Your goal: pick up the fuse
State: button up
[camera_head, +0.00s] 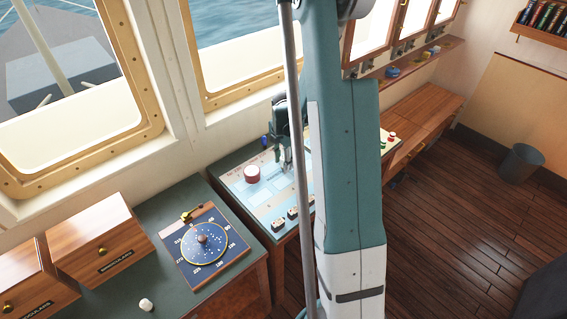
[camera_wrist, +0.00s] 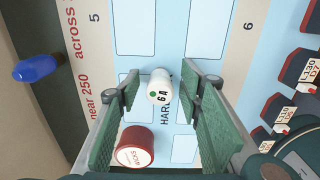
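The fuse (camera_wrist: 160,90) is a small white cylinder with a green dot and the marking 6 A. In the wrist view it shows end-on above the light blue panel of the chart-like board. My gripper (camera_wrist: 160,84) is open, its green-padded fingers on either side of the fuse, with a narrow gap visible on each side. How far the fingertips are above the board is hard to tell. In the head view my gripper (camera_head: 284,163) hangs over the board, and I cannot make out the fuse there.
A red cylinder (camera_wrist: 133,147) stands close to the left finger; it also shows in the head view (camera_head: 252,174). A blue object (camera_wrist: 37,68) lies at the left edge. Several dark labelled blocks (camera_wrist: 300,72) line the right side. A dial board (camera_head: 203,247) is on the neighbouring desk.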

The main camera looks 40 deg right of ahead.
aim_at(283, 157)
jog(key=c, duration=1)
jog(key=shift+r, duration=0.1)
jog(key=shift+r, duration=4.9)
